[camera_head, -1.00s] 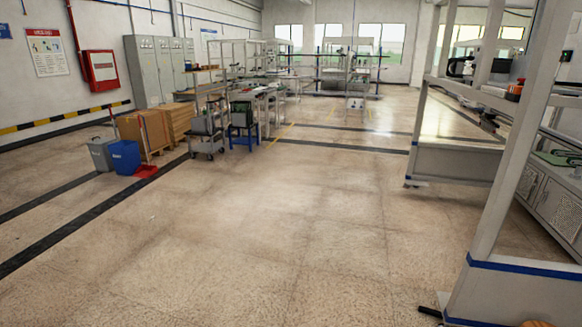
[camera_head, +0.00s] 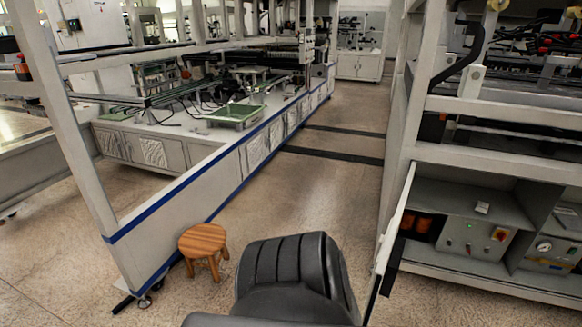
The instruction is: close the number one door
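A cabinet door (camera_head: 394,232) stands open at the right of the head view, seen almost edge-on, with a pale edge and a dark side. It swings out from the lower cabinet of the right-hand machine. The open cabinet (camera_head: 466,238) shows a grey control panel with a red and yellow switch and dark orange parts. No number can be read on the door. Its lower end runs behind or beside the black chair near the bottom of the view. Neither of my grippers is in view.
A black office chair (camera_head: 292,268) stands in front at the bottom centre, close to the door. A wooden stool (camera_head: 203,246) is to its left. A long white workbench with a blue stripe (camera_head: 190,222) runs along the left. The aisle floor (camera_head: 335,170) beyond the chair is clear.

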